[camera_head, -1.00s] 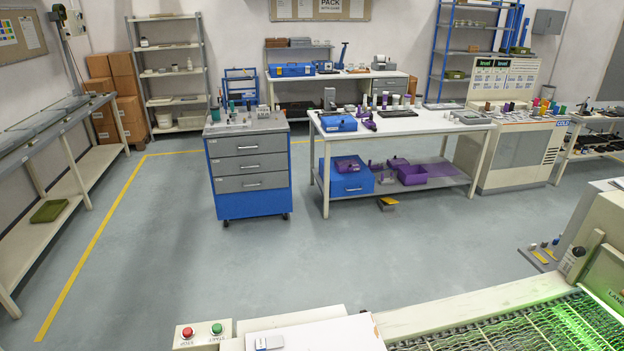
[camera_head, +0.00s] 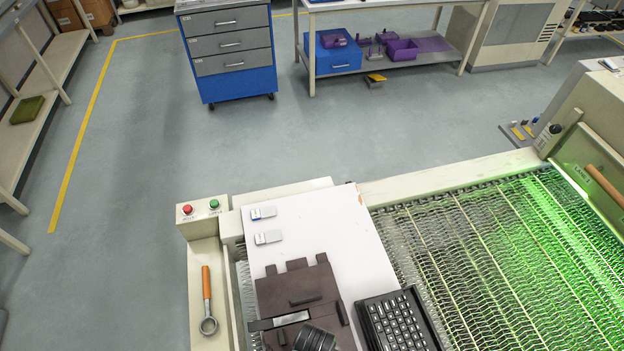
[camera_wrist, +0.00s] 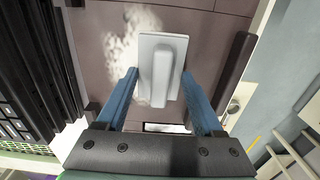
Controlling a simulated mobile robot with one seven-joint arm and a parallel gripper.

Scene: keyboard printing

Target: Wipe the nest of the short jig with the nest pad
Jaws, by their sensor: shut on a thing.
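The short jig, a dark brown plate with raised blocks (camera_head: 325,287), lies at the bottom of the head view. In the wrist view its brown face (camera_wrist: 205,55) fills the middle, with whitish smudges (camera_wrist: 118,50) left of the pad. My gripper (camera_wrist: 158,78) has its blue fingers shut on the nest pad (camera_wrist: 175,45), a light grey plate with a raised grip. The pad is over the jig's face; I cannot tell whether it touches. In the head view my dark wrist shows at the bottom edge, and the held pad cannot be made out.
A black keyboard (camera_head: 396,322) lies right of the jig, close beside it. Two small pads, blue-edged (camera_head: 263,213) and grey (camera_head: 268,238), lie on the white board (camera_head: 330,225). An orange-handled tool (camera_head: 206,295) lies left. A green-lit mesh conveyor (camera_head: 490,250) is right.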

